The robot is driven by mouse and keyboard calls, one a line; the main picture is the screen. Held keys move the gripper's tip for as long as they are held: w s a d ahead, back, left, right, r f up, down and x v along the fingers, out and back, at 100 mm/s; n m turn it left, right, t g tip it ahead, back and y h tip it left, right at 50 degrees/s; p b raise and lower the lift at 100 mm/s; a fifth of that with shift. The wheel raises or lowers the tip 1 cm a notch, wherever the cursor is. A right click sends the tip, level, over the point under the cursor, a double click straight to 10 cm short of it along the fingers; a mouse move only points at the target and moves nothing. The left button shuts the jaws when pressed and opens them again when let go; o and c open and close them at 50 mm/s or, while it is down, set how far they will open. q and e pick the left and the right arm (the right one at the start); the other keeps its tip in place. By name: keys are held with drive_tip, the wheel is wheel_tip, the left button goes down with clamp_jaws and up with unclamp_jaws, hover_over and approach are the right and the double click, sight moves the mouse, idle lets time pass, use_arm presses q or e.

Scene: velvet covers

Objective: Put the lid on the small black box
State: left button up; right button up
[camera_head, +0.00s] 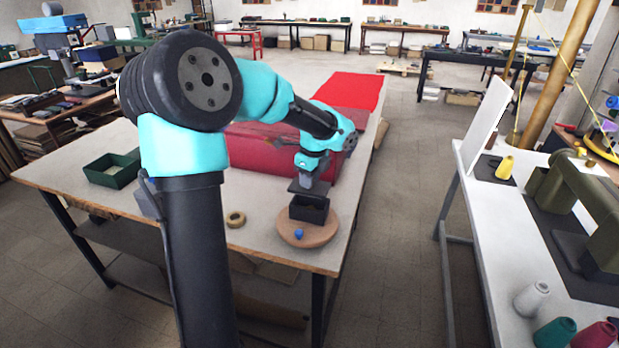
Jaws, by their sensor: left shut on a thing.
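The small black box (309,210) stands on a round wooden board (322,236) near the right front corner of the table. Its top looks open, with a dark inside partly showing. My left gripper (307,181) is right above the box, pointing down. It is shut on the dark flat lid (311,189), which is held just over the box. A narrow gap seems to show between lid and box; contact at the back edge is hidden. My right gripper is not in view.
A small blue object (298,234) lies on the board in front of the box. A tape ring (235,219) lies left of the board. A green open box (110,170) is at the far left. Red fabric (260,148) lies behind my gripper. The table edge is close on the right.

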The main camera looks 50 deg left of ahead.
use_arm(q)
drive_tip(key=shift+f, duration=2.4)
idle(0.7)
drive_tip(key=o, duration=1)
drive_tip(key=shift+r, duration=0.1)
wheel_tip(320, 180, up, 17)
drive_tip(key=d, duration=0.2)
drive_tip(key=shift+w, duration=0.3)
